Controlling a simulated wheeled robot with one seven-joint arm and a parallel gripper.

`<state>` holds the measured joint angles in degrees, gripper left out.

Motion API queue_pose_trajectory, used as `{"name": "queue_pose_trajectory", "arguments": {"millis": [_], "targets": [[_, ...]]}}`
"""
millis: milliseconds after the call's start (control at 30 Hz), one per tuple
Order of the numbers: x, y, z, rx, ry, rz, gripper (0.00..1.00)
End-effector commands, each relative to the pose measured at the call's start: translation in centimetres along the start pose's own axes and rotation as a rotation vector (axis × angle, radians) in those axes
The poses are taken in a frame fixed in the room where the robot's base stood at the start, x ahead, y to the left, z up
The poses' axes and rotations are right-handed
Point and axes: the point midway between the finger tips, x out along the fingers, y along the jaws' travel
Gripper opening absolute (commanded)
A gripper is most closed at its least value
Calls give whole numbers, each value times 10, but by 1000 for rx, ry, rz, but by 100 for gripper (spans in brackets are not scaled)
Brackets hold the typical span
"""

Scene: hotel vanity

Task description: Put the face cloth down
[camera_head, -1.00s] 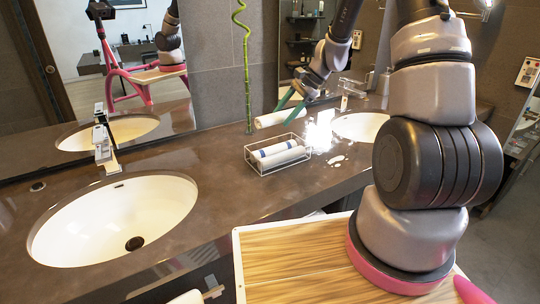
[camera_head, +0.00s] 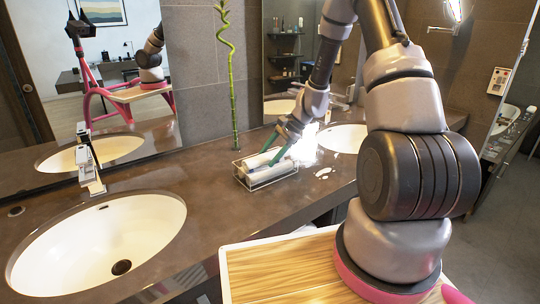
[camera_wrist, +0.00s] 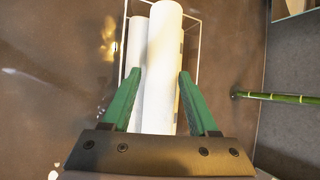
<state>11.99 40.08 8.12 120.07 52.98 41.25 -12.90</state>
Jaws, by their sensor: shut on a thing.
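The face cloth is a rolled white cylinder (camera_wrist: 165,50), lying lengthwise between the green fingers of my gripper (camera_wrist: 159,73) in the wrist view. In the head view the face cloth (camera_head: 256,160) is at the wire basket (camera_head: 252,188) on the counter, and my gripper (camera_head: 273,154) reaches down to it from the upper right. My gripper is shut on the cloth. A second white roll (camera_wrist: 136,45) lies close along its left side in the wrist view. Whether the held cloth rests on the rolls below cannot be told.
A sink basin (camera_head: 95,240) is left of the basket and another basin (camera_head: 343,138) is behind to the right. A green bamboo stalk (camera_head: 232,100) stands behind the basket near the wall. The brown counter (camera_head: 205,205) is clear between the left basin and basket.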

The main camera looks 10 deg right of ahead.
Motion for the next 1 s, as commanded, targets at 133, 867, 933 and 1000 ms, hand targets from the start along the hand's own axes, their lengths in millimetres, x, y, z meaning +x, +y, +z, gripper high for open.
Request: {"name": "queue_pose_trajectory", "arguments": {"millis": [133, 867, 933, 1000], "targets": [[0, 0, 0, 0, 0, 0, 0], [12, 9, -6, 1, 0, 10, 72], [10, 8, -5, 0, 1, 10, 72], [5, 6, -2, -2, 2, 10, 72]]}}
